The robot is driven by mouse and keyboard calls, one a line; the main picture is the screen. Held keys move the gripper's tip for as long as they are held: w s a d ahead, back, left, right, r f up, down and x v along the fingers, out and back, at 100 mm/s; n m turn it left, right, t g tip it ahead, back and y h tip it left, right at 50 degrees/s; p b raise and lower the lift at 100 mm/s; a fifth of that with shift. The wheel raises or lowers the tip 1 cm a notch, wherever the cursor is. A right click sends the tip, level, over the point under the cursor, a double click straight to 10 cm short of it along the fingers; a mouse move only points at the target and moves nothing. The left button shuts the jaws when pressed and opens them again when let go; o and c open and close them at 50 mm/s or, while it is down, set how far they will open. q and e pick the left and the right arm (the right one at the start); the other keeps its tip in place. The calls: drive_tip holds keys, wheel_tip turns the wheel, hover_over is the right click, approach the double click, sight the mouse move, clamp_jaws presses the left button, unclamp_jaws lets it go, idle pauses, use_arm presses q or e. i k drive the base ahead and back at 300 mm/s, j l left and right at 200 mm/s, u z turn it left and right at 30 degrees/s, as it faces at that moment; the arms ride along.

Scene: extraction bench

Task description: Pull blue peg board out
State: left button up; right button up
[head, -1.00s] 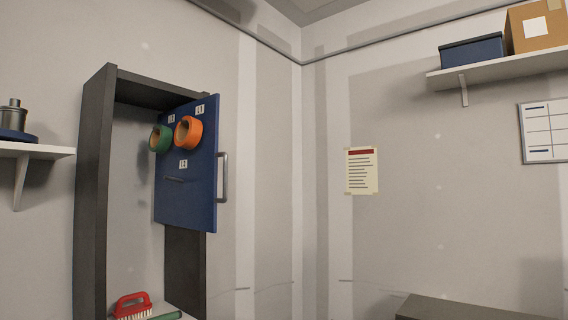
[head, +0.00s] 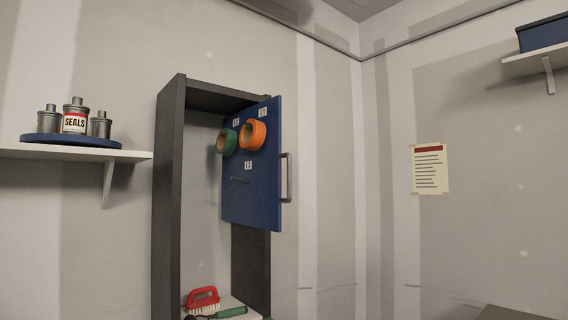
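The blue peg board (head: 262,190) hangs upright in a tall dark cabinet (head: 168,200), toward its right side, and its front edge stands out past the frame. A grey bar handle (head: 287,178) is on its right edge. A green tape roll (head: 227,141) and an orange tape roll (head: 253,135) hang on its face under small white labels. A third label sits above an empty peg (head: 239,181). Neither of my grippers is in view.
A red-handled brush (head: 203,299) and a green-handled tool (head: 231,312) lie on the cabinet's bottom shelf. At left, a wall shelf (head: 60,152) holds a blue turntable (head: 70,140) with metal cans, one marked SEALS. The space right of the handle is clear to the wall.

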sight(251, 182)
drive_tip(key=i+l+u, duration=0.85)
drive_tip(key=l, duration=0.2)
drive_tip(key=i+l+u, duration=0.3)
drive_tip(key=l, duration=0.15)
drive_tip(key=k, duration=0.05)
